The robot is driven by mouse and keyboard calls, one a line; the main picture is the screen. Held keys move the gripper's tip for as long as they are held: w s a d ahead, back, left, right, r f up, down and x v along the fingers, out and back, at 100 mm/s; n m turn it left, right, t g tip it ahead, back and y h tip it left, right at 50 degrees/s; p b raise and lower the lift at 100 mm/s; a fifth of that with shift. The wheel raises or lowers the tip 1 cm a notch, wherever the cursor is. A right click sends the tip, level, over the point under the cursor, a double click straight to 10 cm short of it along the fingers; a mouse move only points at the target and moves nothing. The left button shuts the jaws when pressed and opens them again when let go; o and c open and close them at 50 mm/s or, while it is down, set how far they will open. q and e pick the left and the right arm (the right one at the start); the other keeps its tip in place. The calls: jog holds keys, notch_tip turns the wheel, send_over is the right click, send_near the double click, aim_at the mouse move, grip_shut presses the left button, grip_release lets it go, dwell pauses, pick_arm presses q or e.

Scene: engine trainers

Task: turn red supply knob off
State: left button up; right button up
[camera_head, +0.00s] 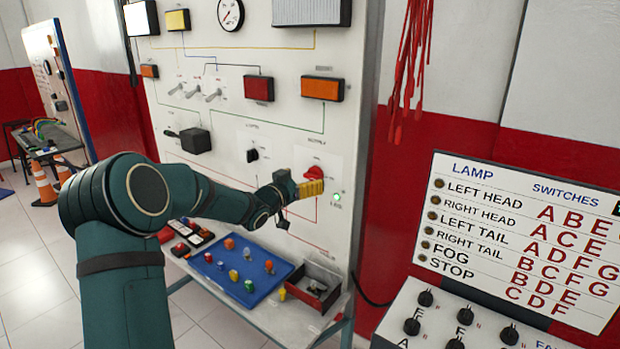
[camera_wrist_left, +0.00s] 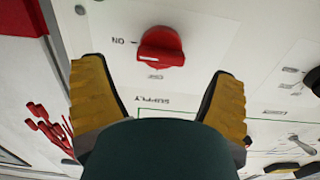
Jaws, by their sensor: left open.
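The red supply knob (camera_head: 314,172) sits on the lower right of the white upright panel (camera_head: 290,135). In the left wrist view the knob (camera_wrist_left: 160,47) shows upside down, with an "ON" label beside it on the left and "SUPPLY" lettering below it. My left gripper (camera_head: 311,189) is at the knob, its yellow fingers hiding part of it in the head view. In the left wrist view my left gripper (camera_wrist_left: 158,72) is open, with its fingers either side and the knob a little beyond the tips. I cannot tell whether they touch. My right gripper is out of view.
A green lamp (camera_head: 336,197) glows right of the knob. A black rotary knob (camera_head: 252,155) lies to its left. Below, a blue tray (camera_head: 262,293) with several small coloured parts and an open box (camera_head: 325,272) stand on a shelf. Red cables (camera_head: 410,60) hang at right.

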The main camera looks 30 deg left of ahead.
aim_at(310, 176)
pick_arm(q)
jog(key=shift+w+d, duration=0.15)
jog(key=shift+w, duration=1.35)
jog(key=c, duration=1.2)
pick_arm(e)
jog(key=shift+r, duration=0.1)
